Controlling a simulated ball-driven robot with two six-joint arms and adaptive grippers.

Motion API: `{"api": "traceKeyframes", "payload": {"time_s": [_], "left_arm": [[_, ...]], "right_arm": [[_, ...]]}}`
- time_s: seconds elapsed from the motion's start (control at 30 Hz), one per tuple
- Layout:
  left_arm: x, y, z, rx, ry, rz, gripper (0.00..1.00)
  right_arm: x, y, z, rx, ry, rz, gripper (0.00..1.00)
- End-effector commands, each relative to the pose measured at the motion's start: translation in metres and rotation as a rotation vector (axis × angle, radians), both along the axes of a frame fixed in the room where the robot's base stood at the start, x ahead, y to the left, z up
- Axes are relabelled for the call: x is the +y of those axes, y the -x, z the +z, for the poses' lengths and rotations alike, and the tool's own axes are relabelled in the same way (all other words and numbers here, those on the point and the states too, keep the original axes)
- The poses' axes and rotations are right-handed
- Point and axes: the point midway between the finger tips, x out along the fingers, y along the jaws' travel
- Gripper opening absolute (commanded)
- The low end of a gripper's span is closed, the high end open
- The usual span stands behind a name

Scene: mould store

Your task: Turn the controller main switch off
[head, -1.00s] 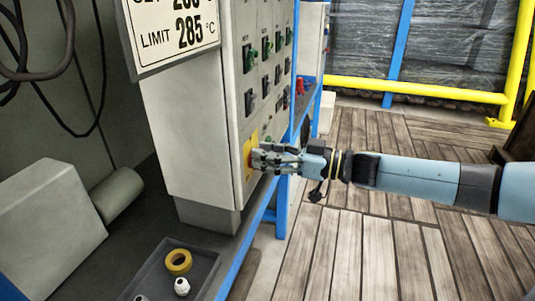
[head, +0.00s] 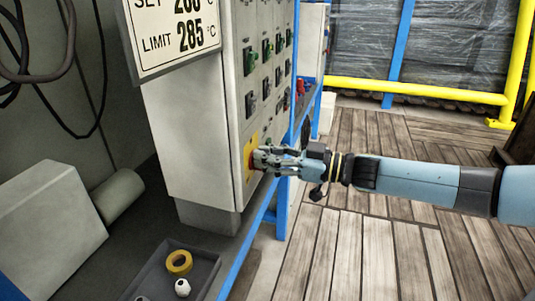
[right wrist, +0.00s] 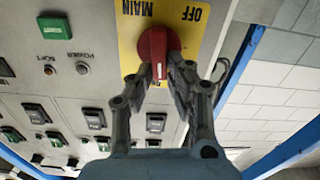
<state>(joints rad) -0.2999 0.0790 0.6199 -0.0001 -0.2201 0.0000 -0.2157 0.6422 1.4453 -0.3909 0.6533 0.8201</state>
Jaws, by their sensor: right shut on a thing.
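The controller main switch is a red rotary knob (right wrist: 155,55) on a yellow plate (right wrist: 128,50). In the right wrist view the plate's words MAIN and OFF appear upside down. A white mark on the knob points down in that picture, towards lettering partly hidden by a finger; OFF is at the upper right. My right gripper (right wrist: 158,82) is shut on the knob, one finger on each side. In the head view my right gripper (head: 258,158) reaches the yellow plate (head: 250,150) from the right and hides most of the knob. My left gripper is out of view.
The grey control cabinet (head: 195,140) carries rows of switches and a temperature sign (head: 172,32). A dark tray (head: 205,272) with a yellow tape roll (head: 179,262) lies on the bench below. Blue frame posts stand beside the cabinet. Wooden floor (head: 380,235) is open at right.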

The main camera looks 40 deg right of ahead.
Motion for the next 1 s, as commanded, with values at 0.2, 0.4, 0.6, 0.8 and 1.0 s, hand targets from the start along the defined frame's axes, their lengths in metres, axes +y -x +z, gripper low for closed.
{"api": "traceKeyframes", "payload": {"time_s": [0.2, 0.4, 0.6, 0.8, 1.0], "left_arm": [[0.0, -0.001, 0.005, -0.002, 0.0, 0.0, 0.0], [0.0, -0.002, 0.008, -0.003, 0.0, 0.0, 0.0], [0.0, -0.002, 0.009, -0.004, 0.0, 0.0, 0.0], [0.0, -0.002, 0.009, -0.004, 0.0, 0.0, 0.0], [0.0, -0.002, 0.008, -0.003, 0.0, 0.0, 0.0]], "right_arm": [[0.003, 0.002, 0.0, -0.084, 0.162, 0.0, 0.0], [0.006, 0.003, -0.002, -0.171, 0.33, 0.001, 0.0], [0.009, 0.005, -0.005, -0.259, 0.499, 0.0, 0.0], [0.011, 0.006, -0.008, -0.346, 0.668, 0.0, 0.0], [0.013, 0.007, -0.011, -0.433, 0.836, 0.001, 0.0]]}}
